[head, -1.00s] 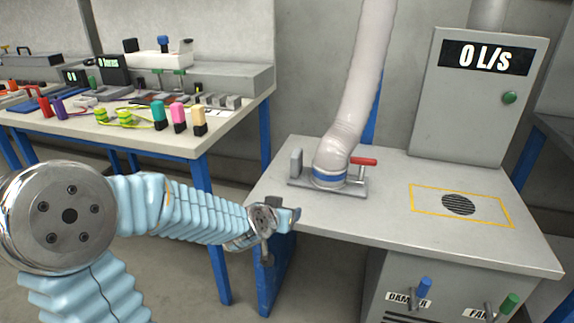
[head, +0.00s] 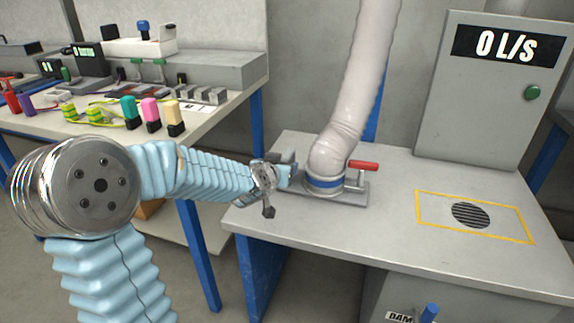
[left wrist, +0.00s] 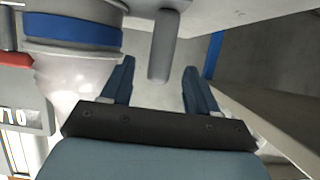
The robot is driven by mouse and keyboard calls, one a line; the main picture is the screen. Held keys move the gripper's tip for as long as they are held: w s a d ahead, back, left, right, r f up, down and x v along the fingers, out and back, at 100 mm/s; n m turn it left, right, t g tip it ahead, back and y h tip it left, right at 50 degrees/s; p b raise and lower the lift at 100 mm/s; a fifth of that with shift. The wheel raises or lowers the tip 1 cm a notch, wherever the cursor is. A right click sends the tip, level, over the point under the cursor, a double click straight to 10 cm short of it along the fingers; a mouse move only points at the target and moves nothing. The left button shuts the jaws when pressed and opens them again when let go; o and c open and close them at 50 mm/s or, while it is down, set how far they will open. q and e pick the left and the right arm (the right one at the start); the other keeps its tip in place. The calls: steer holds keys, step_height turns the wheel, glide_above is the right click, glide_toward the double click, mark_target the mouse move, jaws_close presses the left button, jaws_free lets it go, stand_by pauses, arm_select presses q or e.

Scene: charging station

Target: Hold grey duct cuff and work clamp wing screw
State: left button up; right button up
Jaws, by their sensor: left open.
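The ribbed pale duct (head: 352,110) comes down to a grey cuff with a blue band (head: 325,183) on a flat base plate on the right bench. The blue band also shows in the left wrist view (left wrist: 72,36). A clamp with a red handle (head: 364,165) stands at the right of the cuff. I cannot make out a separate wing screw. A grey upright post (left wrist: 165,45) lies ahead of and between the fingertips of my left gripper (left wrist: 158,75), which is open and empty. In the head view my left gripper (head: 288,175) is just left of the cuff. My right gripper is not in view.
The grey cabinet (head: 487,95) reads 0 L/s and has a green button. A yellow-outlined vent (head: 470,215) lies on the bench top. The left table (head: 205,130) holds several coloured connectors and instruments.

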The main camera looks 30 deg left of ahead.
arm_select(q)
steer(key=x, duration=0.6)
steer(key=shift+w, duration=0.1)
steer(key=shift+c, duration=0.4)
jaws_close()
stand_by(0.7)
